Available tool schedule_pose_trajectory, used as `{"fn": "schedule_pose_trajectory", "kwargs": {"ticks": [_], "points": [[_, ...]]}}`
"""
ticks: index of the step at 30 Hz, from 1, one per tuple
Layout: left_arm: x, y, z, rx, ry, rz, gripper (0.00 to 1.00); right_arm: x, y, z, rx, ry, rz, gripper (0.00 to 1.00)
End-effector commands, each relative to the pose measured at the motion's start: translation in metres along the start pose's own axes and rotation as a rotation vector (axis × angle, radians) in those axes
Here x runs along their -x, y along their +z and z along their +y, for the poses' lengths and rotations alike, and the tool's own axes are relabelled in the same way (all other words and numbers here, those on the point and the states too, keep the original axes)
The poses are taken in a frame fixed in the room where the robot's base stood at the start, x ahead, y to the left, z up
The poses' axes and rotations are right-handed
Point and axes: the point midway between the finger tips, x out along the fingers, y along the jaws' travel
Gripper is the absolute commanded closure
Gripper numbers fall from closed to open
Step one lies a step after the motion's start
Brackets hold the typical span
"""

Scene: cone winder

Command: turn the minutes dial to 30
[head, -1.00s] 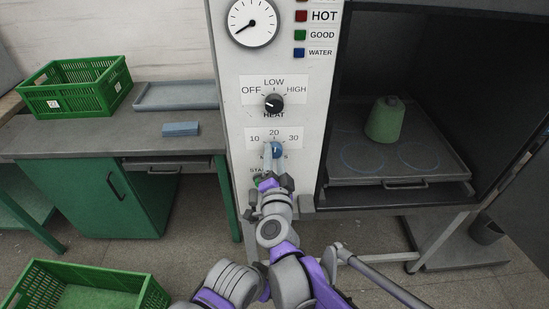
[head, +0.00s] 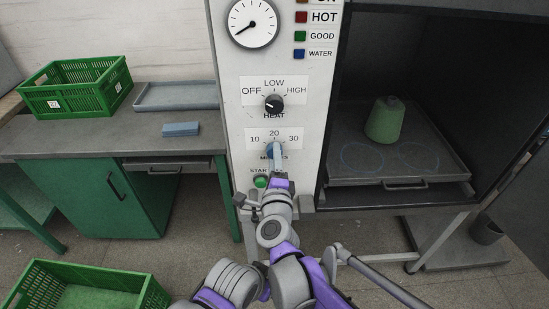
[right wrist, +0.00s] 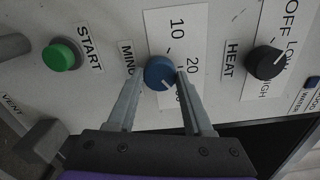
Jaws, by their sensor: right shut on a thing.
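The blue minutes dial (head: 268,148) is on the white panel, below the 10, 20, 30 scale (head: 290,137). My right gripper (head: 275,152) is at the dial and partly covers it. In the right wrist view the fingers (right wrist: 158,84) stand on both sides of the dial (right wrist: 159,70), shut on it. The dial's white mark points to the lower right there, between 20 and 30 and toward the 30 side. A finger partly hides the 30. My left gripper is not in view.
The black heat knob (head: 273,103) is just above the dial. The green start button (head: 261,181) is just below it, close to my right gripper. An open chamber with a green cone (head: 385,120) on a plate is to the right. A bench with a crate is left.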

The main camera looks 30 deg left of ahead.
Motion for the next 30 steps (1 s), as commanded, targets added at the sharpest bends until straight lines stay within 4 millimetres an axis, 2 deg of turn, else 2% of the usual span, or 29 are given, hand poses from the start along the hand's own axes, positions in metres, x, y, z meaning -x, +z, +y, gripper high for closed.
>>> {"fn": "schedule_pose_trajectory", "kwargs": {"ticks": [9, 23, 24, 28, 30], "points": [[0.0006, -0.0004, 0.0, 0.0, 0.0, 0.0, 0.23, -0.0007, 0.0003, -0.0011, -0.088, -0.001, 0.0, 1.0], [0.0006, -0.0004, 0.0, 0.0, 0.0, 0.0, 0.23, -0.0008, 0.0003, -0.0012, -0.1, -0.001, 0.001, 1.0], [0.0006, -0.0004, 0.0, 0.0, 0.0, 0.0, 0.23, -0.0008, 0.0003, -0.0012, -0.1, -0.001, 0.001, 0.44], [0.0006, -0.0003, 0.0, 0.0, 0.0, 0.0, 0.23, -0.0006, 0.0002, -0.001, -0.1, -0.001, 0.0, 0.2], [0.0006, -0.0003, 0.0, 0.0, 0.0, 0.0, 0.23, -0.0005, 0.0002, -0.0008, -0.099, -0.001, 0.0, 0.19]]}}
